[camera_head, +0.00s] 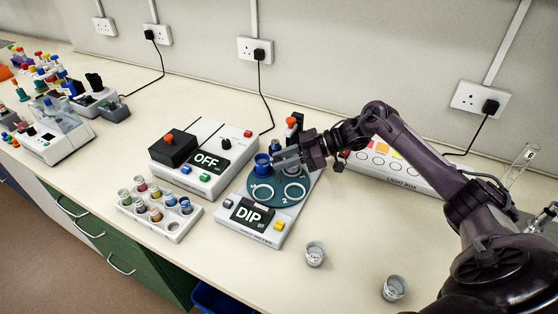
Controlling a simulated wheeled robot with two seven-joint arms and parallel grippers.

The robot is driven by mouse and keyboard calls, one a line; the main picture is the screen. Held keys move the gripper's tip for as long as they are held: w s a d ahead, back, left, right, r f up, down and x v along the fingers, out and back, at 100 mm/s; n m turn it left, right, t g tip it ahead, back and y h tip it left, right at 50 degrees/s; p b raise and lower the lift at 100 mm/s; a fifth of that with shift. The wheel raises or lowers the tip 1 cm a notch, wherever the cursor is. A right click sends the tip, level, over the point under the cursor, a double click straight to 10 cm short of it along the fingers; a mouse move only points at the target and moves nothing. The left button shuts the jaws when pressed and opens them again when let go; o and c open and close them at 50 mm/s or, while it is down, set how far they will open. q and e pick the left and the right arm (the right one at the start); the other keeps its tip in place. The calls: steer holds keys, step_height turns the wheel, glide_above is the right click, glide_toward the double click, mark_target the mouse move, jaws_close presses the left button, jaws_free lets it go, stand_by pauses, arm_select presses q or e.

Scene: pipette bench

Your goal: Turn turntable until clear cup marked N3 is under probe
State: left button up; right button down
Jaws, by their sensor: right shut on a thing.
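The teal turntable (272,188) sits on the white device with a "DIP" display (250,214). White rings and numbers show on it. A blue cup (262,161) stands at its back left. Two clear cups stand on the bench in front, one (315,254) near the device and one (394,289) further right. Their marks are too small to read. A black post with an orange top (293,123) rises behind the turntable; the probe tip cannot be made out. My left gripper is out of view.
A white device showing "OFF" (208,160) stands left of the turntable. A rack of coloured cups (160,215) is in front of it. A light box (400,172) lies behind my right arm. A glass tube (522,162) stands at right. The front right bench has free room.

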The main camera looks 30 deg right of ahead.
steer(key=shift+d+r, duration=0.1)
stand_by(0.3)
steer(key=c, duration=1.1)
jaws_free()
steer(key=shift+c, duration=0.2)
steer(key=b+v, duration=0.2)
steer(key=v, duration=0.5)
steer(key=shift+d+r+b, duration=0.15)
steer(key=shift+d+b, duration=0.15)
steer(key=shift+b, duration=0.05)
steer(key=shift+s, duration=0.15)
